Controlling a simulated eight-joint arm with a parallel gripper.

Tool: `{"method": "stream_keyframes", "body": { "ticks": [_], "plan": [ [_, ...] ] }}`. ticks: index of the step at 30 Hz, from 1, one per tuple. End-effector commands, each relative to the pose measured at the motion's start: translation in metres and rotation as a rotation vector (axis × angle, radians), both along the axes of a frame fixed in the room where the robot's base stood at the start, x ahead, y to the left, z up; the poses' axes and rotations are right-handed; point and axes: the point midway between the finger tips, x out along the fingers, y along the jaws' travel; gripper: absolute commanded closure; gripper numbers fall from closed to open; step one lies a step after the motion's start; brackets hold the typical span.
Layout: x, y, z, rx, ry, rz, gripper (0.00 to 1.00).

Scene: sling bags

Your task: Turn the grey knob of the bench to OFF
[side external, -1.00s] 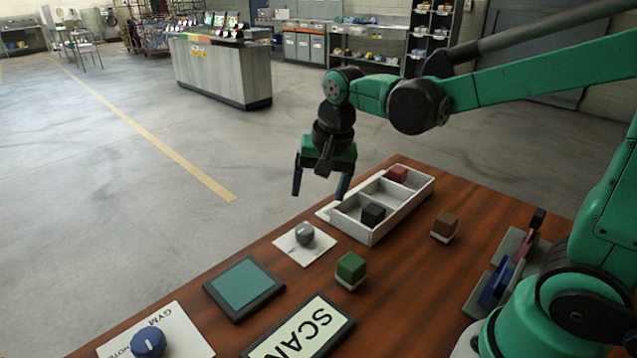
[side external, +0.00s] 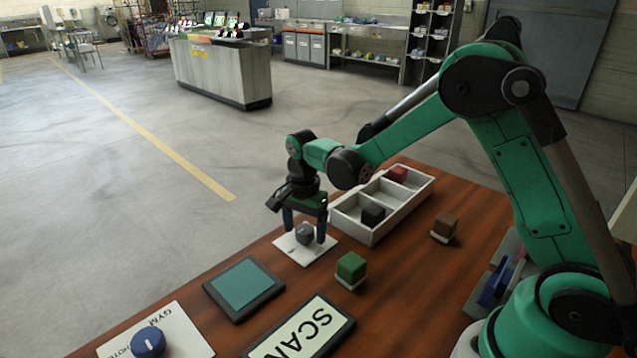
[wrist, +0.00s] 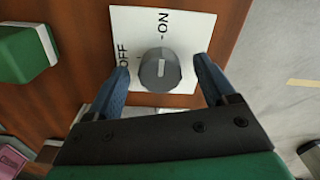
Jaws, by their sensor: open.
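The grey knob (side external: 304,234) stands on a white plate (side external: 301,253) near the bench's far edge. In the wrist view the knob (wrist: 160,69) shows a light pointer line, roughly upright in the picture. The plate (wrist: 185,25) is lettered ON above the knob and OFF to its left; the line points towards neither word exactly, nearer to ON. My gripper (side external: 305,228) is low over the plate, its fingers on either side of the knob. In the wrist view my gripper (wrist: 163,68) is open, with a gap between each blue finger and the knob.
A white three-part tray (side external: 372,239) with a black block (side external: 373,215) and a red block (side external: 397,175) lies close by. A green block (side external: 351,266), a dark-framed pad (side external: 243,287), a SCAN sign (side external: 305,325) and a blue knob (side external: 148,342) are nearer the camera.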

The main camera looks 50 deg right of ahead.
Motion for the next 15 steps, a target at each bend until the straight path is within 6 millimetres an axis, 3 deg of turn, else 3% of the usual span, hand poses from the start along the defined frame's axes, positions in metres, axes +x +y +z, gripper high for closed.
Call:
{"method": "stream_keyframes", "body": {
  "ticks": [6, 12, 14, 15],
  "plan": [
    [0.0000, 0.0000, -0.0005, 0.000, 0.000, 0.001, 0.23],
    [0.0000, 0.0000, -0.0003, 0.000, 0.000, 0.001, 0.80],
    [0.0000, 0.0000, -0.0003, 0.000, 0.000, 0.001, 0.97],
    [0.0000, 0.0000, -0.0002, 0.000, 0.000, 0.001, 1.00]
  ]
}}
